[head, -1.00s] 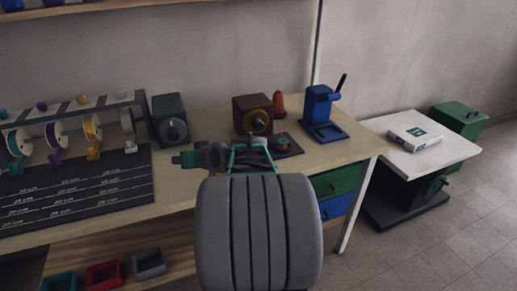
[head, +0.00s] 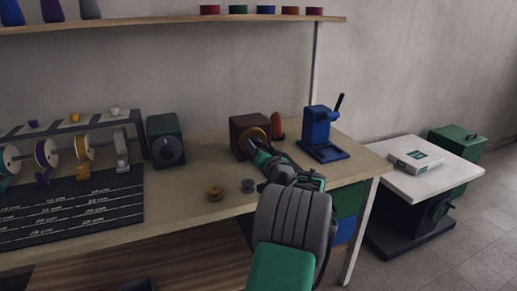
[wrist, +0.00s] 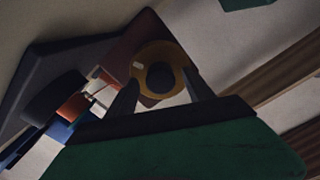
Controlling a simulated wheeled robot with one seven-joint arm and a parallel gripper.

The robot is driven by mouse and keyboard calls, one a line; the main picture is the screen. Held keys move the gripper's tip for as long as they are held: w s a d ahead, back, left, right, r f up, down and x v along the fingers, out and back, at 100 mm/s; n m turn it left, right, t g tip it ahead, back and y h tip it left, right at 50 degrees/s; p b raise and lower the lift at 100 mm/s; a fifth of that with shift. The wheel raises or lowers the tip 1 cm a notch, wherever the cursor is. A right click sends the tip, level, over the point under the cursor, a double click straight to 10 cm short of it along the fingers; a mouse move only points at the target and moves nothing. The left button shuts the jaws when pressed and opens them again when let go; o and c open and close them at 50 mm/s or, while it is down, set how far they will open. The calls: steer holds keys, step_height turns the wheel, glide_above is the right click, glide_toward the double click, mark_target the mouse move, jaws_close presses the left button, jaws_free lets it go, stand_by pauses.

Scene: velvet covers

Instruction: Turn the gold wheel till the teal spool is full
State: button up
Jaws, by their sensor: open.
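The gold wheel (head: 262,134) is on the front of a brown box (head: 241,132) on the workbench. In the wrist view the wheel (wrist: 143,60) is a gold ring with a dark hub and a small pale mark at its upper left. My gripper (head: 251,146) is at the wheel's front. In the wrist view its two dark fingers (wrist: 159,88) are apart, on either side of the wheel's lower part; I cannot tell whether they touch it. A pale reel with teal at its hub (head: 10,158) hangs at the far left of the rack. No other teal spool shows clearly.
A green box with a dial (head: 166,140) stands left.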

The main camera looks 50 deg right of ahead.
steer(key=shift+c, duration=0.4)
jaws_close()
steer(key=shift+m, duration=0.4)
